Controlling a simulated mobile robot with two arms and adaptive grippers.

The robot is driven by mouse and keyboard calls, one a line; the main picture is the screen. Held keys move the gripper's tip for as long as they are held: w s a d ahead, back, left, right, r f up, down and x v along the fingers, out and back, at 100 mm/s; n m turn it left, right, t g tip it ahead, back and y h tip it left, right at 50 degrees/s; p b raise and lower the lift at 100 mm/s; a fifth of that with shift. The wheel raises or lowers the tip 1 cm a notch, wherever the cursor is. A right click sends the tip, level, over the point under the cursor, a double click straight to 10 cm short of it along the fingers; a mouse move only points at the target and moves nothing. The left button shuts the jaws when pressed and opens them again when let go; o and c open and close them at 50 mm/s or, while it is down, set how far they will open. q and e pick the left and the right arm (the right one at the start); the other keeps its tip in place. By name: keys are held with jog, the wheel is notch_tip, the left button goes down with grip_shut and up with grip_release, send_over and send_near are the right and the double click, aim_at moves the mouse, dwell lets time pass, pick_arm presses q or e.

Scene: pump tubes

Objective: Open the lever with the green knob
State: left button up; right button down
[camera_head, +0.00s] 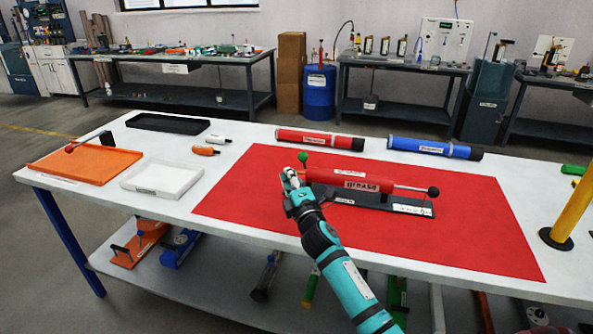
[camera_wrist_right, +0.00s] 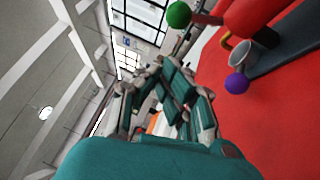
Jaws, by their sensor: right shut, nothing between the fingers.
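The green knob (camera_head: 303,157) sits on a lever at the left end of the red grease pump (camera_head: 350,180). The pump rests on a dark base (camera_head: 405,206) on the red mat. In the right wrist view the green knob (camera_wrist_right: 179,14) is at the top, with the lever's thin rod running by it. A purple knob (camera_wrist_right: 237,83) hangs lower right of it. My right gripper (camera_head: 287,176) is shut and empty, just left of and below the green knob; it also shows in the right wrist view (camera_wrist_right: 165,85), apart from the knob. My left gripper is not in view.
The red mat (camera_head: 470,250) is clear in front of the pump. A red tube (camera_head: 318,139) and a blue tube (camera_head: 430,147) lie behind it. Orange tray (camera_head: 85,163), white tray (camera_head: 160,180) and black tray (camera_head: 167,123) are at left. A yellow post (camera_head: 570,205) stands at right.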

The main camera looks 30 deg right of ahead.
aim_at(304, 162)
jog(key=d, duration=0.1)
jog(key=w+d, duration=0.1)
jog(key=d, duration=0.1)
jog(key=shift+w+d+r, duration=0.15)
jog(key=shift+w+r, duration=0.2)
